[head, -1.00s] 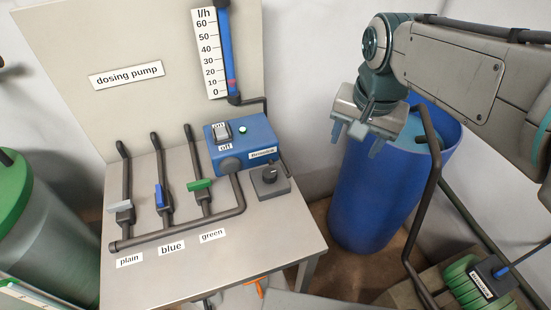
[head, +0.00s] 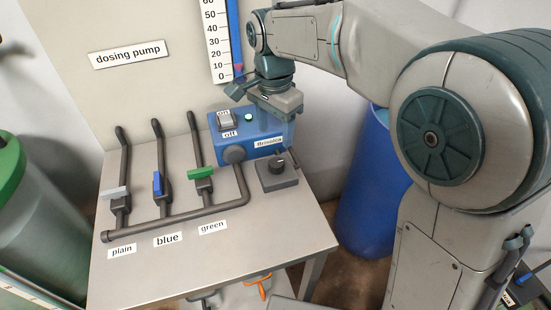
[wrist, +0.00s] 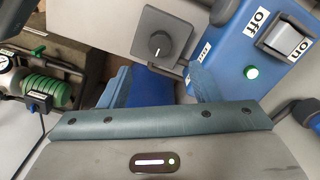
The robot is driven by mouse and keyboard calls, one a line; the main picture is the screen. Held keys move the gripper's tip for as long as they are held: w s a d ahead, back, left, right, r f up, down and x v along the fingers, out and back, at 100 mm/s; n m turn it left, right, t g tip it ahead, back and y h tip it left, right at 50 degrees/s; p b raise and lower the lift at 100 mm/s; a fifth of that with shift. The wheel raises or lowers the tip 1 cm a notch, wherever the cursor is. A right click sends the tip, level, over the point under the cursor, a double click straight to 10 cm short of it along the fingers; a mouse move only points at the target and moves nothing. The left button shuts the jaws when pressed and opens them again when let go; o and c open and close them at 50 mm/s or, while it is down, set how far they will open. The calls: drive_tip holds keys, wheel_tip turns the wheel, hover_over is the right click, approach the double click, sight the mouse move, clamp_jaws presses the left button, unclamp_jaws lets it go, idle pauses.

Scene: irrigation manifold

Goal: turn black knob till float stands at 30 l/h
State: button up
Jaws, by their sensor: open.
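The black knob (head: 277,167) sits on a small grey block at the table's right edge; in the wrist view the knob (wrist: 160,43) shows with its pale pointer mark. The flow tube (head: 233,35) stands beside an l/h scale (head: 216,45). The reddish float (head: 239,70) is low in the tube, near the 10 mark; the tube's top is out of view. My gripper (head: 275,125) is open and empty, above and behind the knob, in front of the blue pump. In the wrist view its fingers (wrist: 160,84) are apart, with the knob beyond them and not between them.
The blue dosing pump (head: 229,150) has an on/off switch (head: 227,121) and a lit green lamp (head: 248,117), close to my gripper. Grey, blue and green valve handles stand left on the pipes. A blue barrel (head: 362,210) is right of the table.

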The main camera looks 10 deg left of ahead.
sight(276, 162)
wheel_tip(276, 162, down, 10)
drive_tip(key=shift+r, duration=0.15)
drive_tip(key=shift+d, duration=0.1)
drive_tip(key=c, duration=1)
